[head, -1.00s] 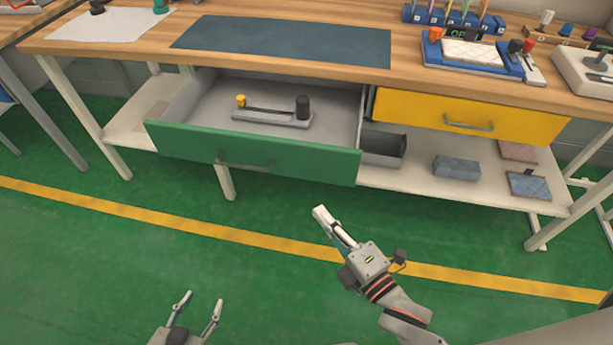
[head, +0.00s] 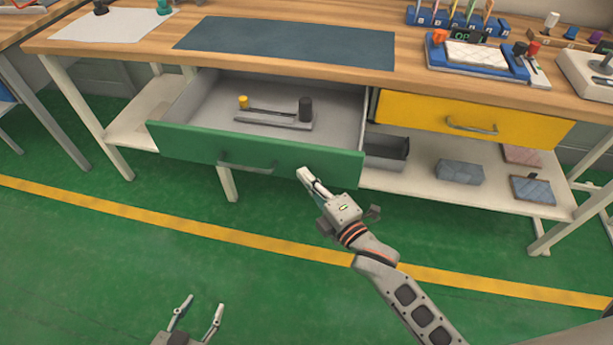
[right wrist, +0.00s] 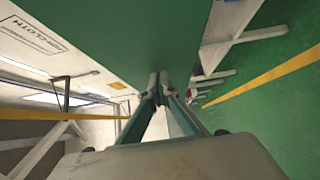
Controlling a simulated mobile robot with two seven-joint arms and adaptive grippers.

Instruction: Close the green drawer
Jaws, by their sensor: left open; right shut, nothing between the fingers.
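The green drawer (head: 210,146) under the workbench stands pulled out. Its grey inside holds a small fixture (head: 275,119) with a yellow knob and a black cylinder. A metal handle (head: 246,167) is on its front. My right gripper (head: 304,174) is shut and empty, its tips at the lower right part of the drawer front. In the right wrist view the shut fingertips (right wrist: 158,78) are at the edge of the green front (right wrist: 140,35); I cannot tell whether they touch it. My left gripper (head: 203,305) is open and empty, low over the floor, away from the drawer.
A yellow drawer (head: 420,112) to the right is shut. The lower shelf (head: 400,180) holds a dark bin (head: 386,152) and several wrapped blocks. The bench top carries a dark mat (head: 290,42) and tools. The green floor in front is clear.

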